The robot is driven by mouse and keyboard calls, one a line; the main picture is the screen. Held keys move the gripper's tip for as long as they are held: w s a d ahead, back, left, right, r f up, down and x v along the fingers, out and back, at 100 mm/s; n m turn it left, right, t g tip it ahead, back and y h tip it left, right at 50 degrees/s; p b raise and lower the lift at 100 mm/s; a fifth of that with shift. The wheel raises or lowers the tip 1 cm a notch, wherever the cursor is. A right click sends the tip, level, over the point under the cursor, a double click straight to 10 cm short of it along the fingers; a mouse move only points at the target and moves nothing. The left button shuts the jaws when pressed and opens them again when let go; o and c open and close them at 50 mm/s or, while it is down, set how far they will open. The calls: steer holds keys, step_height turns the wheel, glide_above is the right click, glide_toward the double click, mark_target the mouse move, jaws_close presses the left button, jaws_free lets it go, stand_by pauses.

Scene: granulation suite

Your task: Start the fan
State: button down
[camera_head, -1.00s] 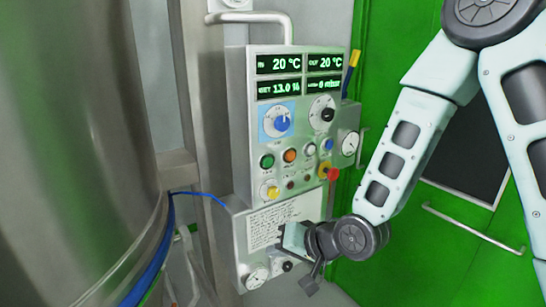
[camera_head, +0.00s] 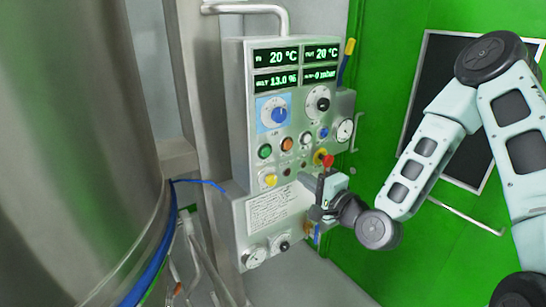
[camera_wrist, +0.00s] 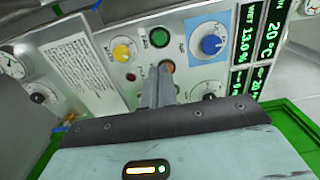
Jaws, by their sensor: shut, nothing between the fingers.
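The control panel (camera_head: 240,110) stands left of my arm. Its green button (camera_head: 264,151) and orange button (camera_head: 287,144) sit below a blue dial (camera_head: 278,114). My gripper (camera_head: 306,181) is shut and empty, in front of the panel's lower part, below the buttons. In the wrist view, the closed fingers (camera_wrist: 159,78) point at the panel. The green button (camera_wrist: 160,37) shows clear beyond the tips; the orange button (camera_wrist: 167,66) is partly hidden. Contact cannot be told.
A red emergency-type knob (camera_head: 327,160) sticks out close above my gripper. A yellow knob (camera_head: 270,180) is at lower left. A large steel vessel (camera_head: 80,150) fills the left. A green door (camera_head: 390,40) is behind my arm. Displays (camera_head: 277,68) show 20 °C and 13.0 %.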

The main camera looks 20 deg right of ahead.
steer(key=shift+w, duration=0.15)
steer(key=p, duration=0.3)
glide_toward(267, 153)
steer(key=x, duration=0.6)
steer(key=shift+r, duration=0.3)
steer(key=shift+w+a+f, duration=0.15)
steer(key=shift+w+f, duration=0.05)
steer(key=shift+w, duration=0.2)
